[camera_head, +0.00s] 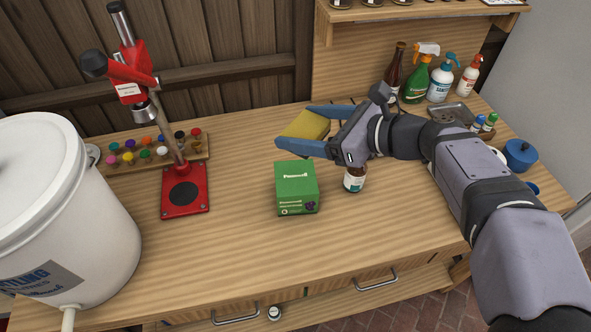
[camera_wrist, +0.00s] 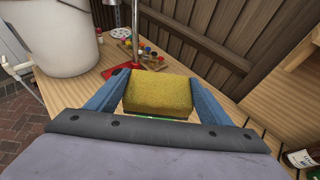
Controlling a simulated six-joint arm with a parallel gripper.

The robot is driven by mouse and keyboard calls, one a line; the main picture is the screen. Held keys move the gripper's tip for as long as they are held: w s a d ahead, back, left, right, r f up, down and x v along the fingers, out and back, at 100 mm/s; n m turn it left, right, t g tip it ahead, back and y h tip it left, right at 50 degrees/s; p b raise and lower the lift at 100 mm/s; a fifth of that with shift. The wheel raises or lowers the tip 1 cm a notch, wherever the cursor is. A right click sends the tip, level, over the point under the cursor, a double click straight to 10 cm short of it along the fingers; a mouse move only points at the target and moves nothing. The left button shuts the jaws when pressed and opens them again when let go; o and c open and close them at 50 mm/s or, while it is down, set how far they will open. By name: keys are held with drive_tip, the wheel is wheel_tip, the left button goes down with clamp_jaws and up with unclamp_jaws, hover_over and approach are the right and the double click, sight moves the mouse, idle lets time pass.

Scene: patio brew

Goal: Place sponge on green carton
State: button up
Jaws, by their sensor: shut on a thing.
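The yellow sponge (camera_head: 306,125) is held between the blue fingers of my gripper (camera_head: 290,128), which is shut on it. The sponge also shows in the wrist view (camera_wrist: 158,94) between the two fingers (camera_wrist: 157,92). In the head view the sponge appears just above the far edge of the green carton (camera_head: 297,188), which stands upright on the wooden bench. I cannot tell how large the gap between them is. In the wrist view a thin strip of green shows below the sponge, and the rest of the carton is hidden.
A red bottle capper (camera_head: 185,188) and a white bucket (camera_head: 75,215) stand to the left. Spray bottles (camera_head: 416,80) stand at the back right.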

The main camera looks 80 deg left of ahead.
sight(298, 187)
drive_tip(key=shift+s+d+r, duration=0.1)
drive_tip(key=shift+s+d, duration=0.15)
drive_tip(key=shift+s, duration=0.55)
wheel_tip(298, 187, down, 4)
drive_tip(key=shift+w, duration=0.1)
drive_tip(key=shift+f+p, duration=1)
drive_tip(key=shift+f, duration=4.6)
drive_tip(key=shift+f, duration=0.2)
drive_tip(key=o, duration=1)
drive_tip(key=shift+r, duration=0.15)
